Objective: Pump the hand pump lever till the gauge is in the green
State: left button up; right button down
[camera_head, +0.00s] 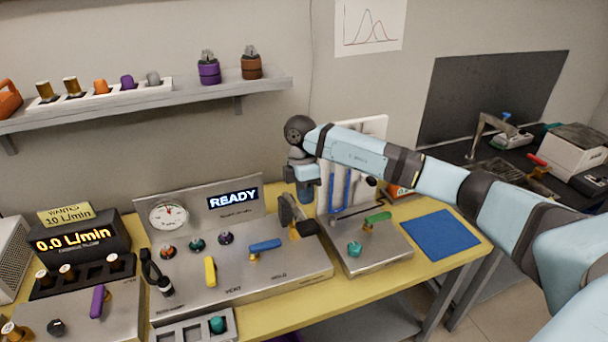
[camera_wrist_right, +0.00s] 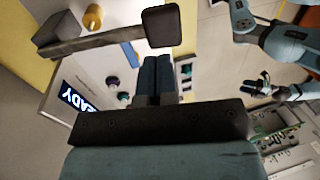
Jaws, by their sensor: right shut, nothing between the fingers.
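The hand pump lever (camera_head: 288,210) is a dark bar with a black block-like end, raised from the right part of the grey console. In the right wrist view the lever (camera_wrist_right: 105,39) crosses the upper left, its block end close beside the fingers. The round white gauge (camera_head: 168,214) stands at the console's left back; its needle is too small to read against the coloured band. My right gripper (camera_head: 305,192) points down just behind and right of the lever. Its dark blue fingers (camera_wrist_right: 158,75) are shut and empty. I cannot tell whether they touch the lever.
A lit READY display (camera_head: 233,198) stands behind the lever. A blue handle (camera_head: 265,245), a yellow handle (camera_head: 210,271) and a green handle (camera_head: 378,217) stand close by. A white panel with blue tubes (camera_head: 374,132) is behind my right gripper. A blue mat (camera_head: 440,235) lies clear at right.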

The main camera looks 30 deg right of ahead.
aim_at(308, 222)
jog(key=p+x, duration=0.1)
jog(key=x, duration=0.3)
jog(key=shift+f, duration=0.2)
pick_arm(q)
jog(key=shift+a+r, duration=0.2)
jog(key=shift+r, duration=0.3)
pick_arm(e)
jog(key=shift+x, duration=0.75)
